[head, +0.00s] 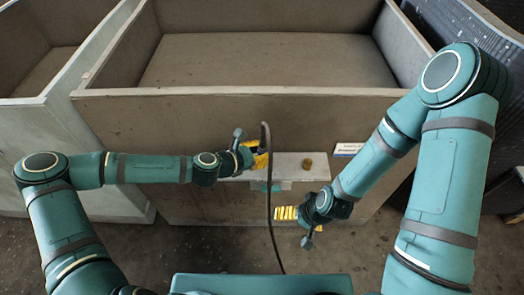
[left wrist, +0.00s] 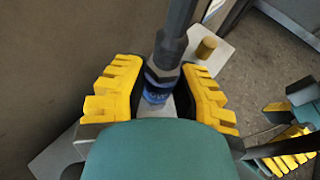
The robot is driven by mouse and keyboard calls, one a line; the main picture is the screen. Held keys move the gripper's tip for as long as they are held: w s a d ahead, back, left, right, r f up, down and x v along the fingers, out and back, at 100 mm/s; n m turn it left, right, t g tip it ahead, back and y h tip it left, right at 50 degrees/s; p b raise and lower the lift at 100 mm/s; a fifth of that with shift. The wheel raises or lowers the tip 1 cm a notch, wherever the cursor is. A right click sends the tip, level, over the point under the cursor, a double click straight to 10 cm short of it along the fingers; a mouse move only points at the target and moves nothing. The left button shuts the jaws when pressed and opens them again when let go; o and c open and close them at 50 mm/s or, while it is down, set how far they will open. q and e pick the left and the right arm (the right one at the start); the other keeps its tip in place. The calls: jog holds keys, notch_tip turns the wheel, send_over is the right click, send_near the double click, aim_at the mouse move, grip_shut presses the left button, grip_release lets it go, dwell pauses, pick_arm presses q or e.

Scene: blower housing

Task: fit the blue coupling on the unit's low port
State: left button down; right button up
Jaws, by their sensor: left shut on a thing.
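The blue coupling (left wrist: 156,94) sits at the end of a dark hose (left wrist: 172,48) between the yellow fingers of my left gripper (left wrist: 158,84), which is shut on it. In the head view my left gripper (head: 261,155) is at the left end of the unit's pale top (head: 288,163), and the coupling is hidden. A brass-coloured round stub (head: 307,165) stands on that top to the right, apart from the gripper; it also shows in the left wrist view (left wrist: 207,47). Which port is the low one, I cannot tell. My right gripper (head: 285,213) is below the unit, its opening unclear.
The black hose (head: 269,215) hangs from the left gripper across the unit's front to the bottom. A large brown bin (head: 240,110) stands behind, with a small label (head: 348,149) on its front. Bare floor (head: 190,250) lies in front.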

pick_arm(q)
jog(key=shift+f+b, duration=1)
jog(key=shift+f, duration=0.55)
jog(key=c, duration=0.7)
grip_release()
jog(key=shift+c, duration=0.2)
jog(key=shift+a, duration=0.1)
jog(key=v, duration=1.2)
